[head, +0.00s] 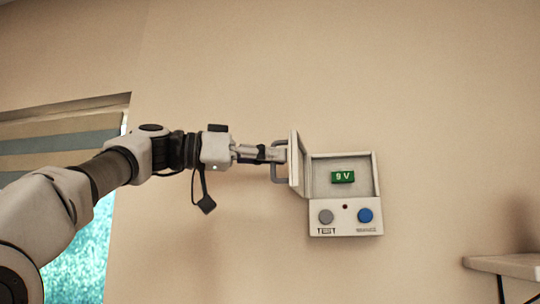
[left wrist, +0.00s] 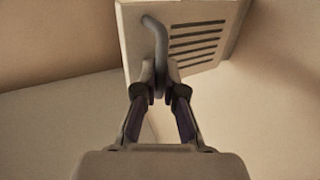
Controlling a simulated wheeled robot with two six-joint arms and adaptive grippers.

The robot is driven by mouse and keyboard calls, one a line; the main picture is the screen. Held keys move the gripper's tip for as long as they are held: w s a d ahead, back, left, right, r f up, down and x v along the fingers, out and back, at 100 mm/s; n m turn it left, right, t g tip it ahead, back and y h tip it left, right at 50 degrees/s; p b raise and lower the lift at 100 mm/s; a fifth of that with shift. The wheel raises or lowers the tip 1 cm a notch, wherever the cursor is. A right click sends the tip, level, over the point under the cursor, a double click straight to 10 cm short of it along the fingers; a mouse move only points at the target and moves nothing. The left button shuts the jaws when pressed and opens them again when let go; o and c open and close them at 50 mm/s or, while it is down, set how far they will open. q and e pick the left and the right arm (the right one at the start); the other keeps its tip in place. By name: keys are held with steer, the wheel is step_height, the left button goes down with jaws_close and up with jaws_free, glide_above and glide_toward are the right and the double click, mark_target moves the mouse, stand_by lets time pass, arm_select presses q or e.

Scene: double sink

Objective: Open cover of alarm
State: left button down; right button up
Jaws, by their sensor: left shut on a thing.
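The alarm (head: 345,217) is a pale box on the wall, with a grey button, a blue button and a small red light on its lower front. Its cover (head: 296,163) stands swung open on the left side, roughly square to the wall. A green 9 V battery (head: 343,177) shows in the open recess. My left gripper (head: 280,154) is shut on the cover's grey handle. In the left wrist view, the fingertips (left wrist: 160,82) close around the handle (left wrist: 157,40), beside the slotted cover (left wrist: 190,42). My right gripper is not in view.
A window (head: 60,150) with a striped blind is at the left behind my left arm. A shelf or table edge (head: 510,265) juts in at the lower right. The wall around the alarm is otherwise bare.

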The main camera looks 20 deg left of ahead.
arm_select(q)
steer(key=c, duration=1.6)
jaws_free()
steer(key=shift+o, duration=0.4)
steer(key=shift+w, duration=0.2)
steer(key=shift+d, duration=0.1)
steer(key=v, duration=1.1)
steer(key=shift+s+a, duration=0.2)
steer(key=shift+a, duration=0.15)
steer(key=shift+a+f, duration=0.1)
steer(key=shift+a, duration=0.05)
steer(key=shift+f, duration=0.1)
